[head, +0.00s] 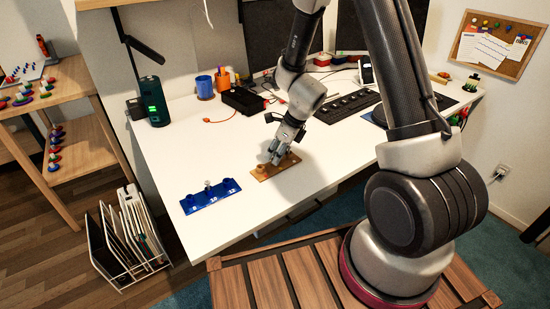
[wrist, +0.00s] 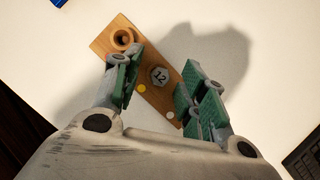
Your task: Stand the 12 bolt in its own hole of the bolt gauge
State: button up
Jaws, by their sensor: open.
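The 12 bolt shows its grey hex head, marked 12 (wrist: 159,76), in the wrist view, seated in a wooden stand (wrist: 104,46). My gripper (wrist: 160,84) is open, with its green-padded fingers on either side of the bolt head; I cannot tell whether they touch it. In the head view my gripper (head: 277,158) is low over the wooden stand (head: 263,174) and hides the bolt. The blue bolt gauge (head: 197,206) lies left of it, marked 8, 10 and 12. A small silver bolt (head: 207,185) stands at its middle; its 12 end, at right, shows no bolt.
The wooden stand has an empty round socket (wrist: 122,38) at its other end. White desk (head: 190,140) is clear around the gauge. The desk's front edge is near the gauge.

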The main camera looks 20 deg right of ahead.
grip_shut()
dwell(0.3)
